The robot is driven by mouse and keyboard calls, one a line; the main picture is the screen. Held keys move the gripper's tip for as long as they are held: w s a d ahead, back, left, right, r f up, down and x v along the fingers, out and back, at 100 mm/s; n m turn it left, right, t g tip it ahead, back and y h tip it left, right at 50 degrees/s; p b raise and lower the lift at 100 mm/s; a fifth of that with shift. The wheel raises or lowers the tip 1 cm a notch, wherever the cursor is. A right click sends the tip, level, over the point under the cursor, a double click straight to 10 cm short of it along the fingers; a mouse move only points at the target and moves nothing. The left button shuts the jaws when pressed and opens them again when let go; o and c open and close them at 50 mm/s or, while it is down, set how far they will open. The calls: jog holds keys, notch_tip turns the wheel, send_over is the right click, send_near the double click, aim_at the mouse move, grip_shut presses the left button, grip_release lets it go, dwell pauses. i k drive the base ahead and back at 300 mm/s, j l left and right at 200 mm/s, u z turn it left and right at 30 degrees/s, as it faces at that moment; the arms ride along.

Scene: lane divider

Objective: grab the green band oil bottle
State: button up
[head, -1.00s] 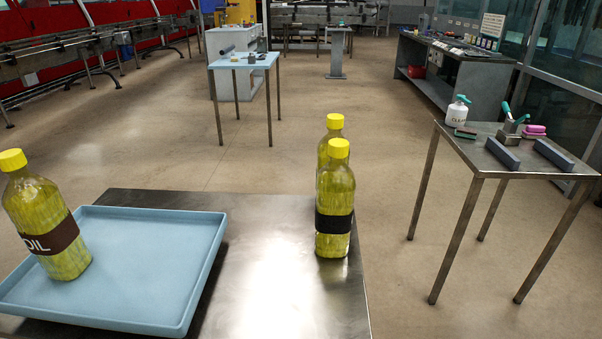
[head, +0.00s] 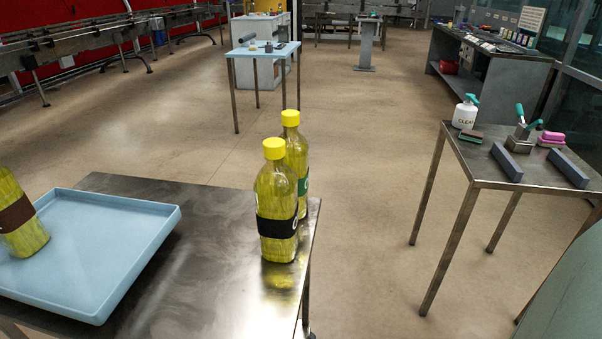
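The green band oil bottle (head: 302,170) stands upright near the right edge of the metal table (head: 190,255). It is yellow with a yellow cap, and a strip of its green band shows. A black band oil bottle (head: 276,205) stands in front of it and hides much of its left side. A third oil bottle with a brown band (head: 18,218) stands in the blue tray at the left, cut off by the picture edge. My gripper is not in view.
The blue tray (head: 165,222) covers the left of the metal table. A side table (head: 480,178) at the right holds a white spray bottle (head: 465,113), grey bars, a pink item and a green-topped dispenser. Open floor lies between the tables.

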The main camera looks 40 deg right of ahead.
aim_at(296, 157)
jog(key=k+l, duration=0.1)
jog(key=l, duration=0.25)
jog(key=k+l, duration=0.1)
jog(key=l, duration=0.25)
jog(key=k+l, duration=0.1)
jog(key=l, duration=0.3)
jog(key=k+l+u, duration=0.1)
jog(key=l, duration=0.25)
jog(key=i+j, duration=0.15)
jog(key=i, duration=0.25)
